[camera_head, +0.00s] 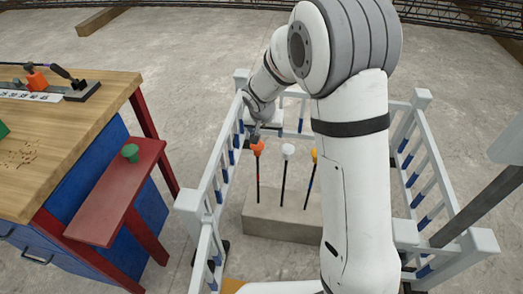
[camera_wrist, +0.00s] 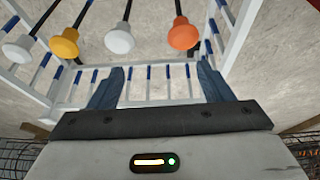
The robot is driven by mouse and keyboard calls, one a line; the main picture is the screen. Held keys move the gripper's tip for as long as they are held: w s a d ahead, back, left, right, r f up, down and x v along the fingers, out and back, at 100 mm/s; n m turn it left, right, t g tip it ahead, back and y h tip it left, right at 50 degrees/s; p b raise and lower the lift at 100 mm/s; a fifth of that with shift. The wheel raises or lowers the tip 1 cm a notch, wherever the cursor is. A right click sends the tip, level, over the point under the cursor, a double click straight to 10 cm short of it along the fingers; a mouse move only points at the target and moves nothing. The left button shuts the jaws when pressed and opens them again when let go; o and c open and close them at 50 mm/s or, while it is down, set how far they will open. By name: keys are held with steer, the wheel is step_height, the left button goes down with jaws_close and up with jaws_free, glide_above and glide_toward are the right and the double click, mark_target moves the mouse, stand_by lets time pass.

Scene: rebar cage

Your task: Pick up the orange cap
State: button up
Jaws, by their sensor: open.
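The orange cap (camera_head: 257,147) sits on top of an upright dark rod, leftmost of the caps over the concrete block in the head view. In the wrist view the orange cap (camera_wrist: 182,35) is at the top, right of centre. My gripper (camera_head: 266,129) is just behind and above that cap in the head view. In the wrist view my gripper (camera_wrist: 160,80) shows two blue-grey fingers spread apart with nothing between them. The cap lies beyond the fingertips, toward the right finger, and I see no contact.
A white cap (camera_head: 288,150) and a yellow cap (camera_head: 314,156) top neighbouring rods in the block (camera_head: 262,225). White railings (camera_head: 208,180) enclose the rods. Another white cap (camera_wrist: 17,45) shows at left. A workbench (camera_head: 90,105) has a red shelf (camera_head: 105,215) with a green cap (camera_head: 130,152).

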steer(key=b, duration=0.1)
glide_above(257, 147)
steer(key=s, duration=0.1)
step_height(257, 147, down, 6)
steer(key=x, duration=0.2)
steer(key=b+x, duration=0.1)
steer(key=x, duration=0.4)
steer(key=shift+a+f, duration=0.3)
steer(key=shift+f, duration=0.1)
steer(key=c, duration=1)
